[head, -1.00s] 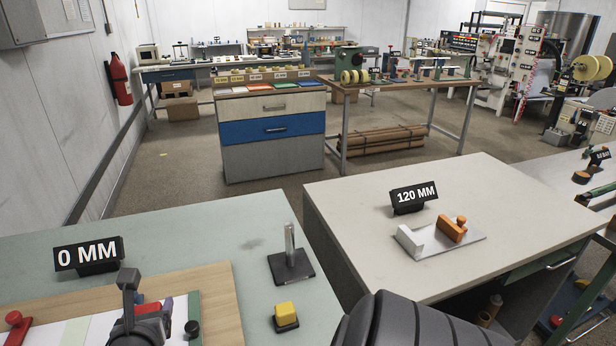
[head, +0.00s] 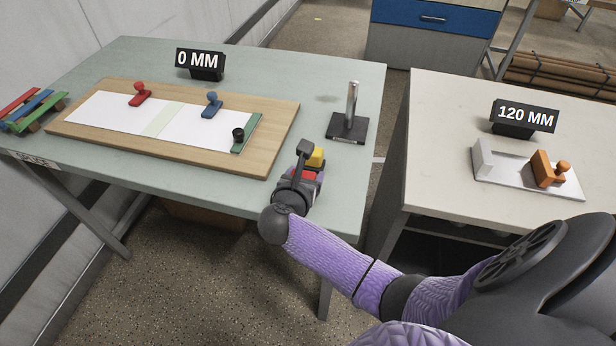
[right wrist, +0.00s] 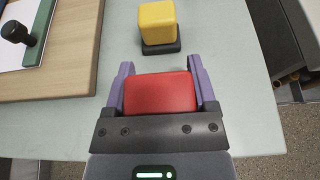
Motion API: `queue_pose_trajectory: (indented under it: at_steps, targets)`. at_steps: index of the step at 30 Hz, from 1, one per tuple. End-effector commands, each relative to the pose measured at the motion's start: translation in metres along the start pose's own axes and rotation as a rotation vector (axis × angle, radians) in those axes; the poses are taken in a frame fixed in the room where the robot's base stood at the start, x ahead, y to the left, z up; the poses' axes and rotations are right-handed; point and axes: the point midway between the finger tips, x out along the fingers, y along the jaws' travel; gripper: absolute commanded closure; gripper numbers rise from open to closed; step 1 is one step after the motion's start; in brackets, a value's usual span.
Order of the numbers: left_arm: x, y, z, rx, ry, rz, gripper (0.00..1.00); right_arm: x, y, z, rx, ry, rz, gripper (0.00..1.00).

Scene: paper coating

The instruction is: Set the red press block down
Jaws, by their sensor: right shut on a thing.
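The red press block (right wrist: 160,93) is between the two fingers of my right gripper (right wrist: 161,85), which is shut on it. In the head view my right gripper (head: 308,176) is over the near right part of the green-grey table (head: 225,187), and a little of the red block (head: 310,174) shows. A yellow block on a dark base (right wrist: 158,24) stands just beyond the gripper; it also shows in the head view (head: 316,156). I cannot tell whether the red block touches the table. My left gripper is not in view.
A wooden board (head: 270,110) with white paper, a red stamp (head: 140,94), a blue stamp (head: 212,105) and a green bar (head: 247,133) lies left of the gripper. A metal post on a dark base (head: 348,124) stands behind. A second table (head: 440,170) stands right, across a gap.

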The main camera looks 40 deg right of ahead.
Motion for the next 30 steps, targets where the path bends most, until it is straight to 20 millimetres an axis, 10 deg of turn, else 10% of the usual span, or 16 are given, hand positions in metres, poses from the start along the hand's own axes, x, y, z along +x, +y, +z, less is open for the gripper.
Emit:
queue_pose_trajectory:
  at_steps: [12, 13, 17, 25, 30]
  targets:
    - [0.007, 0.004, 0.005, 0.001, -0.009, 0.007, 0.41, 0.005, 0.0, -0.012, 0.002, -0.001, 0.001, 0.93]
    - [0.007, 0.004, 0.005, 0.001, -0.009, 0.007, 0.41, 0.005, 0.0, -0.012, 0.001, 0.0, 0.001, 0.25]
    - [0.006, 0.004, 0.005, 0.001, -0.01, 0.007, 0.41, 0.005, 0.0, -0.011, 0.001, -0.001, 0.001, 0.0]
    - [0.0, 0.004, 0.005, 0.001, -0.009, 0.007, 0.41, 0.001, 0.0, -0.006, 0.002, -0.001, 0.001, 0.0]
    - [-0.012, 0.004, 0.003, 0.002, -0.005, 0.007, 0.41, -0.043, 0.001, -0.006, 0.004, 0.006, 0.003, 0.0]
